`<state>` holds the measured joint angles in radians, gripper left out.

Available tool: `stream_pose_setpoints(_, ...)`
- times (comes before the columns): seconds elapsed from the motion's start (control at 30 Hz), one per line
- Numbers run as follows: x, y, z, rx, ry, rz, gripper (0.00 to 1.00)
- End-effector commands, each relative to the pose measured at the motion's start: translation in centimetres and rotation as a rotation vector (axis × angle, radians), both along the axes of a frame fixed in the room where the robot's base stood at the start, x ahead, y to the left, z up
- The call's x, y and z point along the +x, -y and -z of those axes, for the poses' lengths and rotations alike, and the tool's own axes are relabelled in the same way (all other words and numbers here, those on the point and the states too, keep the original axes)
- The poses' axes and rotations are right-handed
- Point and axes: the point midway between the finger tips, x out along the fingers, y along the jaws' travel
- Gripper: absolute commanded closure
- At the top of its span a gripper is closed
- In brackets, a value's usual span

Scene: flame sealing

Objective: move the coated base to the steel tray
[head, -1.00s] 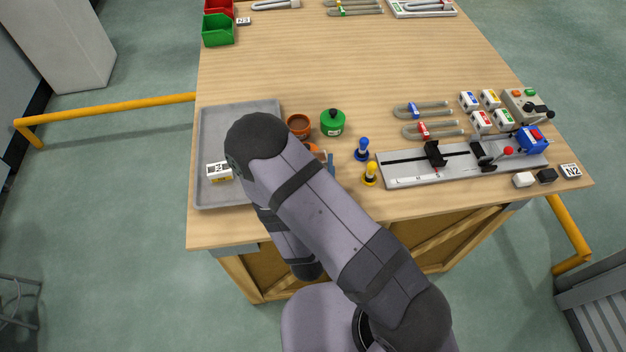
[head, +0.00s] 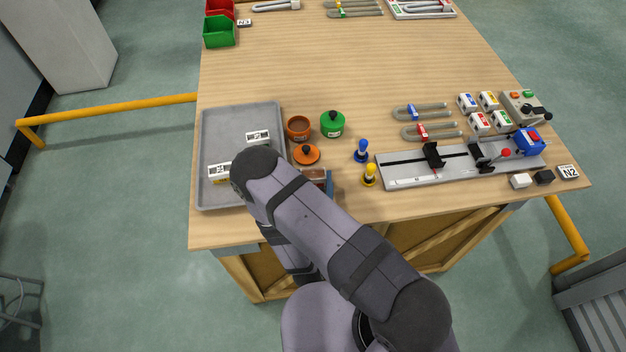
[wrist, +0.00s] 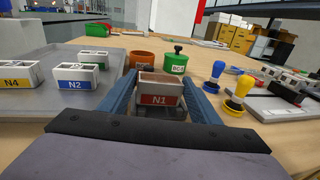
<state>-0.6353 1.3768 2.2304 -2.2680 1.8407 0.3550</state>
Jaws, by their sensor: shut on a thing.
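The coated base (wrist: 158,98) is a small white block with a brown top and a red N1 label. My gripper (wrist: 160,82) is shut on it, with a blue finger on each side. In the head view the brown top of the base (head: 316,173) and a blue finger show just past my arm, right of the tray. I cannot tell whether the base touches the table. The steel tray (head: 238,118) is grey and shallow, at the table's left; it also shows at left in the wrist view (wrist: 45,120).
On the tray stand a yellow-labelled N4 base (wrist: 14,76), a blue-labelled N2 base (wrist: 78,77) and a green-labelled base (wrist: 93,59). An orange pot (head: 298,127), an orange lid (head: 306,155) and a green pot (head: 332,124) stand right of the tray. Blue (head: 362,150) and yellow (head: 370,175) stamps stand farther right.

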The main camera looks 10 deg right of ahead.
Motion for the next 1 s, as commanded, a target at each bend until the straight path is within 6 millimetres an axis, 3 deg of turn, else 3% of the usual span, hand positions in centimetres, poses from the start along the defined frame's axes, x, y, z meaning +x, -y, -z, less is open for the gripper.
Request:
stream_pose_setpoints(0.07,-0.1,0.1,0.7,-0.002,-0.016,-0.001,0.74)
stream_pose_setpoints(0.3,-0.2,0.1,1.1,-0.002,-0.021,-0.002,0.74)
stream_pose_setpoints(0.33,-0.2,0.1,1.1,-0.003,-0.021,-0.003,0.36)
stream_pose_setpoints(0.4,-0.2,0.1,1.1,-0.003,-0.02,-0.002,0.24)
stream_pose_setpoints(0.8,-0.1,0.0,1.4,-0.002,-0.013,-0.001,0.24)
stream_pose_setpoints(1.0,-1.8,-0.5,1.1,-0.004,-0.015,-0.005,0.24)
